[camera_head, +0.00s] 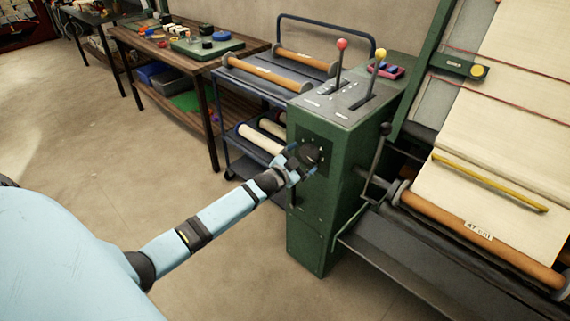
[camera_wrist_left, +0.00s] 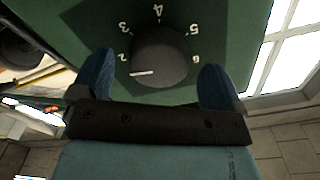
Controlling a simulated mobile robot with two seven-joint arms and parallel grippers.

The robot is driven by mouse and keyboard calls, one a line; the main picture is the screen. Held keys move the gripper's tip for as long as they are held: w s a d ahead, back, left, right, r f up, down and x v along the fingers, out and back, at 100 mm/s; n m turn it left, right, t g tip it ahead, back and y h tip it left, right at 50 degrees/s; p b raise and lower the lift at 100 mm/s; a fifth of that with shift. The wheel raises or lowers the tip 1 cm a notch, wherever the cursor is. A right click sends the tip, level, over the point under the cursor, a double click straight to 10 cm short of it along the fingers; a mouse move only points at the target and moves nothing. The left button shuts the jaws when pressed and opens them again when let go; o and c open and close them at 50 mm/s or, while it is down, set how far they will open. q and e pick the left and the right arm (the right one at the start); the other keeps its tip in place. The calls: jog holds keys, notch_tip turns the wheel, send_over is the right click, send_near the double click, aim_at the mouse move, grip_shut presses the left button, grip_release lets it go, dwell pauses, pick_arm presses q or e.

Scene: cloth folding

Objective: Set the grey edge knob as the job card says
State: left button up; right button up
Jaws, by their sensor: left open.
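The grey knob (camera_wrist_left: 165,62) sits on a dark dial plate on the green cabinet (camera_head: 310,240). Numbers 2 to 6 show around it in the left wrist view. Its white line points left, a little below the 2 in that picture; a finger may hide a further mark. In the head view the knob (camera_head: 313,150) is small and partly covered. My left gripper (camera_head: 298,160) is open at the knob. In the left wrist view the blue fingers of the left gripper (camera_wrist_left: 159,66) stand either side of the knob, apart from it. I cannot make out a job card.
Red (camera_head: 341,44) and yellow (camera_head: 380,54) ball levers stand on the cabinet top. A roller (camera_head: 450,217) with a "47 cm" label and a cloth (camera_head: 510,190) lie right. A roller cart (camera_head: 232,130) and wooden workbench (camera_head: 150,50) stand left. The foreground floor is clear.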

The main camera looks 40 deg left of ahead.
pick_arm(q)
jog(key=s, duration=1.1)
jog(key=shift+s+a+p, duration=0.25)
jog(key=shift+a+p, duration=0.15)
jog(key=shift+a, duration=0.05)
pick_arm(e)
jog(key=shift+s, duration=0.1)
pick_arm(q)
jog(key=s+d+f+n+g+h, duration=0.15)
jog(key=s+d+f+g, duration=0.25)
jog(key=s+d, duration=0.85)
jog(key=s+d+f+n+g, duration=0.3)
jog(key=s+d+f, duration=0.1)
jog(key=s+d, duration=0.9)
notch_tip(320, 180, up, 14)
jog(key=p, duration=1.8)
jog(key=shift+w+a+r, duration=0.2)
jog(key=shift+w+a, duration=0.05)
jog(key=shift+w, duration=0.15)
pick_arm(e)
notch_tip(320, 180, up, 14)
jog(key=s+d, duration=0.1)
jog(key=shift+d+r, duration=0.15)
jog(key=shift+r, duration=0.05)
pick_arm(q)
jog(key=shift+m, duration=0.25)
pick_arm(e)
jog(key=shift+w+r, duration=0.1)
jog(key=shift+r, duration=0.2)
